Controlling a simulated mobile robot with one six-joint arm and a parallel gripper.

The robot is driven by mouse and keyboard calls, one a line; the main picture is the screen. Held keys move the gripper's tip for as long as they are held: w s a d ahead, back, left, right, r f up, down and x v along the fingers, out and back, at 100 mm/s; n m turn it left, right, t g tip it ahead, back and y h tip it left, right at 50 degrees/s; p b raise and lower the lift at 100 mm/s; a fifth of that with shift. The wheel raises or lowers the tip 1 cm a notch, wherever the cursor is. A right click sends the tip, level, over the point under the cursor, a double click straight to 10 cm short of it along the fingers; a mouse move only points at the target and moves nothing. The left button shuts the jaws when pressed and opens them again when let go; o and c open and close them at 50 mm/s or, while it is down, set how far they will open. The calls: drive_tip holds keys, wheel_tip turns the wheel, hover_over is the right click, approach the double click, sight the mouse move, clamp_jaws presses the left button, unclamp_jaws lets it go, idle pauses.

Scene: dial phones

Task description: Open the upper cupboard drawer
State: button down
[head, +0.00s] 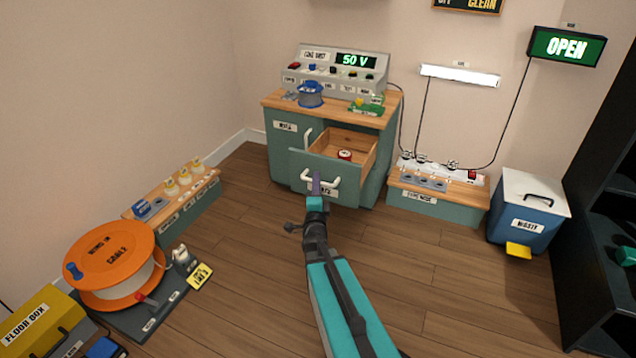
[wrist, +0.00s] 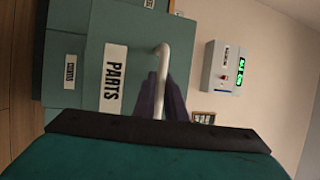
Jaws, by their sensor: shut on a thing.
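The green cupboard (head: 283,148) with a wooden top stands against the back wall in the head view. Its upper drawer (head: 325,172) is pulled out, and its wooden inside shows with a small red and white round thing (head: 345,155) in it. My gripper (head: 317,184) is at the drawer front, shut on the white bar handle (head: 334,183). In the wrist view the purple fingers (wrist: 163,98) are around the handle (wrist: 163,65), beside the PARTS label (wrist: 113,78). The fingers hide part of the handle and, in the head view, part of the label.
A bench supply (head: 335,72) reading 50 V and a blue spool (head: 311,94) stand on the cupboard top. A low socket box (head: 437,198) and a waste bin (head: 527,210) stand to the right. An orange cable reel (head: 108,255) stands at left. The floor before the drawer is clear.

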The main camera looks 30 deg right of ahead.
drive_tip(key=c, duration=1.9)
unclamp_jaws()
drive_tip(key=shift+w+a, duration=0.3)
drive_tip(key=shift+o, duration=0.4)
drive_tip(key=shift+s+d, duration=0.15)
drive_tip(key=shift+d, duration=0.1)
drive_tip(key=shift+s, duration=0.1)
drive_tip(key=p+v, duration=1)
drive_tip(key=v, duration=0.3)
drive_tip(key=shift+s+a+p, duration=0.2)
drive_tip(key=shift+s+p, duration=0.05)
drive_tip(key=shift+p, duration=0.15)
